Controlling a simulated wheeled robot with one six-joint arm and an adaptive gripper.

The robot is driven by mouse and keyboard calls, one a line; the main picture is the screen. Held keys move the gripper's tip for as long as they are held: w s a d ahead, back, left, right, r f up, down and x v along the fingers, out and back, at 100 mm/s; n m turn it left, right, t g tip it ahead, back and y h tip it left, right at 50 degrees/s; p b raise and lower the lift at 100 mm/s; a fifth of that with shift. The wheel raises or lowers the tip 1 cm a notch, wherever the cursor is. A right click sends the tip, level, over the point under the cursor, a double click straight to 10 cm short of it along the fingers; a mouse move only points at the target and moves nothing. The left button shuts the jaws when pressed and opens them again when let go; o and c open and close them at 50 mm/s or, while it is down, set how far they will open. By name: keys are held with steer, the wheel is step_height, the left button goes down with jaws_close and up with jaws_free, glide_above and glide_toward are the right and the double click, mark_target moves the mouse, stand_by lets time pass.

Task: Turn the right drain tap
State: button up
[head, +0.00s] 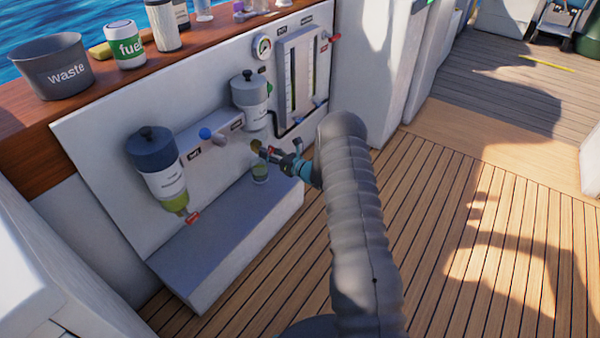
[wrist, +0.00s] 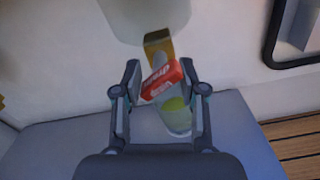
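The right drain tap (wrist: 162,82) has a red handle lettered "drain" and hangs under the right filter bowl (head: 252,118), with a brass-coloured piece (wrist: 158,44) above the handle. In the wrist view my gripper (wrist: 160,76) is open, with one finger on each side of the red handle. The right finger is very close to the handle; I cannot tell whether it touches. A gap shows at the left finger. In the head view my gripper (head: 269,150) is at the tap and largely hides it. A clear cup (wrist: 175,118) with yellow-green liquid stands below the tap.
The left filter (head: 160,165) has its own red tap (head: 193,217). A blue knob (head: 205,133) sits between the filters. The grey ledge (head: 215,240) lies below. Open deck lies right.

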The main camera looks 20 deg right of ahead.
steer(key=shift+s+d+r+n, duration=0.15)
steer(key=shift+d+n, duration=0.1)
steer(key=shift+n, duration=0.15)
steer(key=s+d+f+m+g, duration=0.1)
steer(key=s+d+f+g, duration=0.1)
steer(key=s+d, duration=0.5)
steer(key=shift+s+f+m+h+b, duration=0.3)
steer(key=shift+s+f+m, duration=0.15)
steer(key=shift+s, duration=1.65)
steer(key=shift+d, duration=0.1)
